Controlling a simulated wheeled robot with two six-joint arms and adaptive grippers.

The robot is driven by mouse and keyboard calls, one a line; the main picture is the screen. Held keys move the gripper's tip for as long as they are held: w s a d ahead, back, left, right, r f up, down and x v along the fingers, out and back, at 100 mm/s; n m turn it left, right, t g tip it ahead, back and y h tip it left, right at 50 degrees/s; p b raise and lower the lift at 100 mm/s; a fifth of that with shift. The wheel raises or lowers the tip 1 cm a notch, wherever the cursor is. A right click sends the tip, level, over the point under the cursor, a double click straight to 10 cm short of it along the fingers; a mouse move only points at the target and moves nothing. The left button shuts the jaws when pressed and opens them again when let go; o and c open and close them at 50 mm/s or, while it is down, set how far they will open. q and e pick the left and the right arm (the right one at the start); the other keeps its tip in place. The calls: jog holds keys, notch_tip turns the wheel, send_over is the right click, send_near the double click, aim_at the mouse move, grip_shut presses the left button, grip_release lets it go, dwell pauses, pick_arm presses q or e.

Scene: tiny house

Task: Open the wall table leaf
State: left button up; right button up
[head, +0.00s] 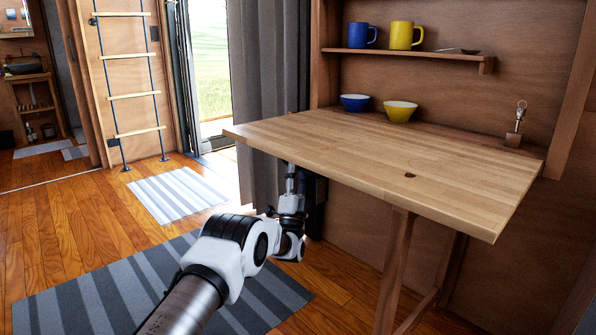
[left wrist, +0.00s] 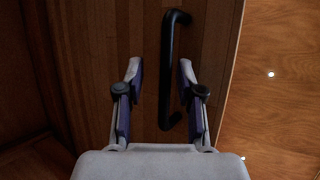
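The wall table leaf (head: 375,160) is a light wood board standing out level from the wall cabinet in the head view. A slanted wooden support leg (head: 394,270) is beneath it. My left gripper (head: 290,172) is at the underside of the leaf's left part, its tips partly hidden by the board. In the left wrist view a black bar handle (left wrist: 168,70) is on a dark wood panel (left wrist: 100,35). My left gripper's open fingers (left wrist: 159,68) are on either side of the handle, the right finger nearer. I cannot tell whether they touch it. My right gripper is not in view.
A blue bowl (head: 354,103) and a yellow bowl (head: 400,111) stand at the leaf's back. Blue and yellow mugs are on the shelf (head: 405,54) above. A grey curtain (head: 268,90) hangs behind my left arm. Striped rugs (head: 100,300) lie on the open floor at left.

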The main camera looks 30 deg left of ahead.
pick_arm(q)
jog(key=shift+r, duration=0.1)
jog(key=v, duration=1.2)
